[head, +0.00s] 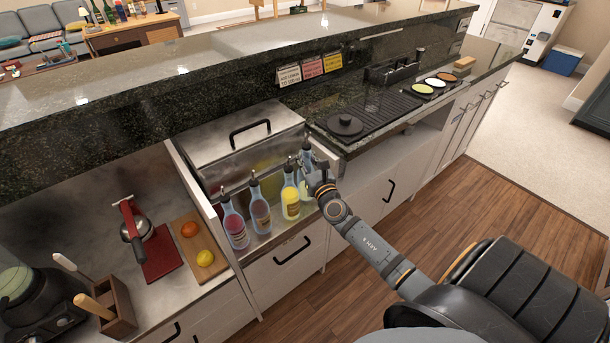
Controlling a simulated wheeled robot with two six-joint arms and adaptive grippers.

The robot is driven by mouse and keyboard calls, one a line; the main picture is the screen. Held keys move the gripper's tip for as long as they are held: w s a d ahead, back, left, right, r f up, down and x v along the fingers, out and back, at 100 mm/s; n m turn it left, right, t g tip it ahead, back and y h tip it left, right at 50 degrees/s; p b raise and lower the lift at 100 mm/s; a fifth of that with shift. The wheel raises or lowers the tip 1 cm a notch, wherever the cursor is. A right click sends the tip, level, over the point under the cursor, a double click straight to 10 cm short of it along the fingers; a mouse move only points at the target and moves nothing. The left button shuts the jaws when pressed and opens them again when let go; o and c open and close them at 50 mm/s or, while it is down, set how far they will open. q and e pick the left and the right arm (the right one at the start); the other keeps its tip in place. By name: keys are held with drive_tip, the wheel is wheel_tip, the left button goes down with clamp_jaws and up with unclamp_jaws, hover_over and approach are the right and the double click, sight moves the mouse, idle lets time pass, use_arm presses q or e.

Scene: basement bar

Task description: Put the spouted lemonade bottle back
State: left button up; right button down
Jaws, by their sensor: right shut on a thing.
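My right gripper (311,176) is shut on a pale, spouted bottle (304,186) at the right end of a row of bottles. The gripper hides part of this bottle. I cannot read its label, and cannot tell whether its base touches the rail. The row stands in a metal speed rail (268,236) on the counter front. To its left stand a yellow-filled spouted bottle (290,203), a purplish one (260,214) and a reddish one (235,229), all upright. My left gripper is not in view.
A lidded steel ice bin (240,140) is behind the rail. A black drip mat with a round lid (345,124) lies to the right. The wooden floor in front is clear.

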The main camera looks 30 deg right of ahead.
wheel_tip(320, 180, down, 4)
drive_tip(key=b, duration=0.2)
drive_tip(key=shift+r+b, duration=0.15)
drive_tip(key=shift+b, duration=0.2)
drive_tip(key=shift+f, duration=0.2)
drive_tip(key=c, duration=1.2)
unclamp_jaws()
drive_tip(key=shift+r, duration=0.1)
